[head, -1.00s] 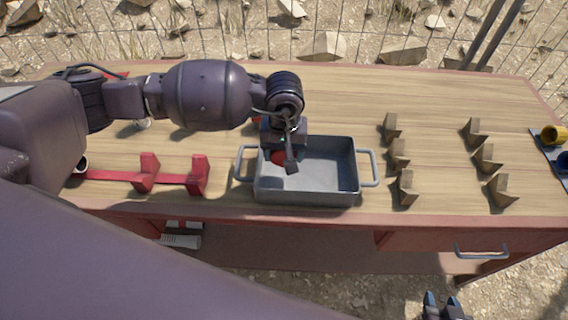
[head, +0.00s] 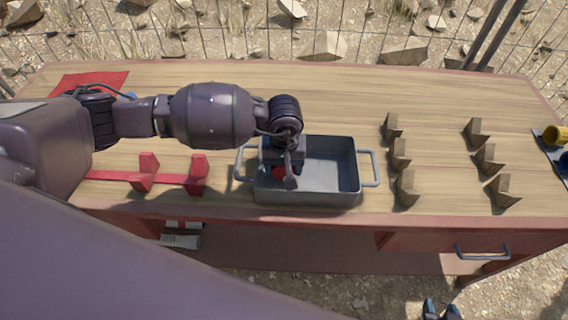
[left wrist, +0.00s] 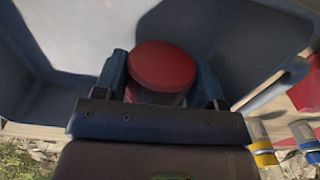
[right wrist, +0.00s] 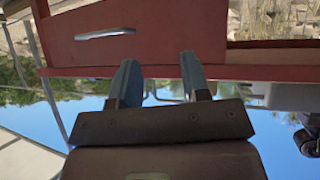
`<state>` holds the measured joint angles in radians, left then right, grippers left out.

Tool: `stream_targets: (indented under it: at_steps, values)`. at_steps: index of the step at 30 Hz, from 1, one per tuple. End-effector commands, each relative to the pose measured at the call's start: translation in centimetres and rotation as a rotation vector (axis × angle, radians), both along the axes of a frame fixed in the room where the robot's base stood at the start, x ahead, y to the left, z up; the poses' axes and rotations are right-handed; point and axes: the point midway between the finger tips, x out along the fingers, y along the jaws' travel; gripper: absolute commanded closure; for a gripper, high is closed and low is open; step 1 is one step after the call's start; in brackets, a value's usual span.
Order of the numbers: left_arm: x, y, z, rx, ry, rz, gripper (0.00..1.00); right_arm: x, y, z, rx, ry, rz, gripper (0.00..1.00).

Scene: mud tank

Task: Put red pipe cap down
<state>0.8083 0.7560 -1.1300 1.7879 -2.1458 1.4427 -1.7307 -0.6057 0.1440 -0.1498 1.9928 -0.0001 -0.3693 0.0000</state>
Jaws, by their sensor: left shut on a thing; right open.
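The red pipe cap (head: 279,172) is low inside the left part of the grey metal tank (head: 335,197) on the table. My left gripper (head: 286,170) is shut on the cap, and its fingers reach down into the tank. In the left wrist view the round red cap (left wrist: 162,68) sits between the two fingers, with the tank walls around it. I cannot tell whether the cap touches the tank floor. My right gripper (head: 440,310) is at the bottom edge of the head view, away from the table. In the right wrist view its fingers (right wrist: 160,85) are apart and empty.
A red rack (head: 146,178) stands left of the tank. Several wooden wedge blocks (head: 399,153) stand to the right. A yellow cap (head: 554,134) lies on a dark mat at the far right. A red mat (head: 92,84) lies at the back left. The table's back middle is clear.

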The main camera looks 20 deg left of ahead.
Motion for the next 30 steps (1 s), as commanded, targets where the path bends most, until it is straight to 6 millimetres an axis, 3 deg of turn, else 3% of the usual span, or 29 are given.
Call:
stream_targets:
  at_steps: [11, 12, 17, 26, 30]
  values:
    - [0.0, 0.0, -0.9, 0.001, 0.001, 0.000, 0.51, 0.9, 0.3, -0.1, 0.002, -0.014, 0.005, 0.57]
    - [0.0, 0.0, -0.8, 0.001, 0.000, 0.000, 0.35, 0.9, 0.2, 0.0, 0.002, -0.013, 0.005, 0.57]
    - [0.0, 0.0, -0.8, 0.000, 0.000, 0.000, 0.11, 0.7, 0.2, -0.1, 0.002, -0.010, 0.005, 0.57]
    - [0.0, 0.0, -0.7, 0.000, 0.000, 0.000, 0.11, 0.3, 0.2, -0.3, 0.001, -0.003, 0.002, 0.57]
    - [0.0, 0.0, 0.3, 0.000, -0.002, 0.000, 0.11, 0.4, 0.1, 0.5, 0.002, -0.010, 0.001, 0.57]
